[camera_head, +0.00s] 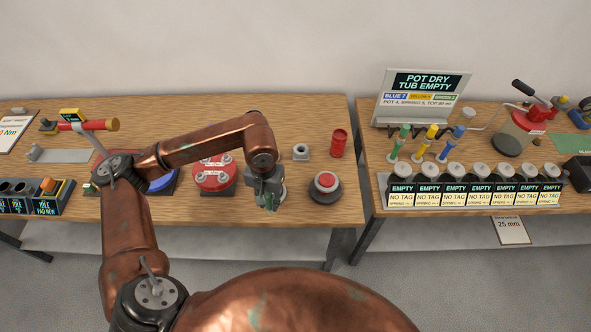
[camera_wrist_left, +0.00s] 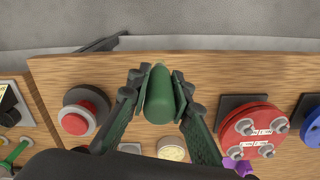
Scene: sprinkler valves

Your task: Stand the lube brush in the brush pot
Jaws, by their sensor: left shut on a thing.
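My left gripper (camera_head: 268,200) hangs near the front edge of the left table, left of the red push button. In the left wrist view (camera_wrist_left: 160,100) its fingers are shut on a dark green, round-ended handle (camera_wrist_left: 160,92), which looks like that of the lube brush. No bristles show. In the head view only a small green bit shows at the fingertips. A red can-like cylinder (camera_head: 338,143) stands further back on this table; I cannot tell whether it is the brush pot. My right gripper is not in view.
A red push button (camera_head: 326,185) stands right of the gripper and a red valve (camera_head: 213,175) left of it. A small grey block (camera_head: 300,151) lies behind. The right table holds a sign (camera_head: 421,95), a red-topped tub (camera_head: 520,132) and several tagged jars (camera_head: 470,190). A gap separates the tables.

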